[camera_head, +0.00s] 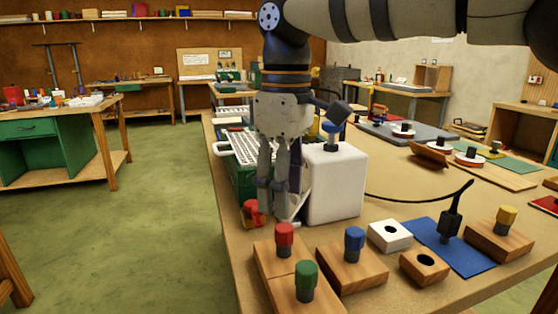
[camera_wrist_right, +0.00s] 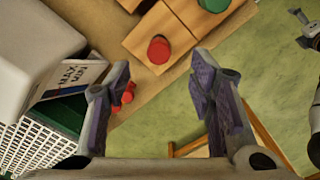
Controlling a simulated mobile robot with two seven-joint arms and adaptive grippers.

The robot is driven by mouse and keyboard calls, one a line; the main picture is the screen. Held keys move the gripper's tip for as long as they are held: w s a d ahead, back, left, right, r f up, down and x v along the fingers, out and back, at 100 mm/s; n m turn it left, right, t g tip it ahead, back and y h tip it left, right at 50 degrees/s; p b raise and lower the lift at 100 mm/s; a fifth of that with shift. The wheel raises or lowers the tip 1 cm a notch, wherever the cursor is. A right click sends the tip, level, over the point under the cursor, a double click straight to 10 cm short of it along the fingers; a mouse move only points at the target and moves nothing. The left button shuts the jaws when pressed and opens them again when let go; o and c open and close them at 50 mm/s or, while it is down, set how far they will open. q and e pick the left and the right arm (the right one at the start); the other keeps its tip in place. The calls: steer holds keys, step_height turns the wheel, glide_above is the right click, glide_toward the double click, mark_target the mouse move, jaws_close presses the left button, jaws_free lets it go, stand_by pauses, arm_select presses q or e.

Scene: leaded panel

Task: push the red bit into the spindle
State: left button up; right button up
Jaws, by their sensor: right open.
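The red bit (camera_head: 284,234) stands upright in a wooden block (camera_head: 272,262) at the bench's near left corner. It also shows from above in the right wrist view (camera_wrist_right: 158,50). My right gripper (camera_head: 273,203) points down, open and empty, above and behind the red bit, apart from it. The right wrist view shows its two fingers (camera_wrist_right: 160,85) spread, with the bit beyond them. A black corded tool (camera_head: 450,222) stands on a blue mat at right; I cannot tell whether it is the spindle. Part of what may be my left gripper (camera_wrist_right: 307,30) shows at the wrist view's right edge.
A green bit (camera_head: 306,275) and a blue bit (camera_head: 355,240) stand close to the red one. A white box (camera_head: 336,185) stands right beside my right gripper. A red object (camera_head: 252,212) lies by the bench's left edge. A yellow bit (camera_head: 506,216) is far right.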

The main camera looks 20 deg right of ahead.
mark_target(284, 227)
step_height(284, 227, down, 9)
steer(key=shift+w+f, duration=0.1)
steer(key=shift+c, duration=0.5)
jaws_close()
